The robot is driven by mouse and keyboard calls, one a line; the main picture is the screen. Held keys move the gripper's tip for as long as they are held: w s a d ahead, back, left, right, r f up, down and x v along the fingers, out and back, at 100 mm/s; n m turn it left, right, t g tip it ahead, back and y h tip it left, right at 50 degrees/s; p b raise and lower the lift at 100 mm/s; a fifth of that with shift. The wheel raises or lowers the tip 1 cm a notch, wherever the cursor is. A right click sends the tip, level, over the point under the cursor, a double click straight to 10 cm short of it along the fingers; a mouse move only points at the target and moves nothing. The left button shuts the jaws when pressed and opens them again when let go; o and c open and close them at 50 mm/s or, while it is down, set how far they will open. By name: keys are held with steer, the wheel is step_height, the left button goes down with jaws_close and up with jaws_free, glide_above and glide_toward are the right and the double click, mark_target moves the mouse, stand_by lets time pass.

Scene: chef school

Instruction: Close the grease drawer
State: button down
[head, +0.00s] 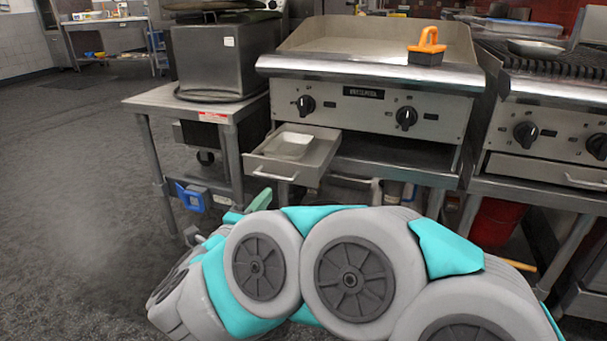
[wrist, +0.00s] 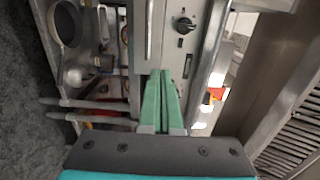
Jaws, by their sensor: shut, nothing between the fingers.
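The grease drawer (head: 256,168) is pulled out below the left side of the griddle front in the head view. It is a metal drawer with a bar handle on its front face and a pale shallow tray (head: 289,146) inside. My gripper (head: 262,199) is low in front of the drawer and below its front, partly hidden by my own arm. Its green fingers (wrist: 166,75) are shut and empty in the wrist view. That view is turned sideways and shows a front panel with a black knob and a bar handle (wrist: 149,30); I cannot tell which drawer it belongs to.
The griddle (head: 365,92) has two black knobs and an orange-handled block (head: 427,48) on top. A metal side table (head: 160,101) stands left of the drawer. A charbroiler (head: 555,130) stands at right. Open floor (head: 80,180) lies at left. Pans (wrist: 65,25) show in the wrist view.

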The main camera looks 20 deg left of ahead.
glide_toward(296, 166)
steer(key=shift+h, duration=0.3)
steer(key=w, duration=0.6)
steer(key=shift+w+d, duration=0.15)
steer(key=shift+w, duration=0.3)
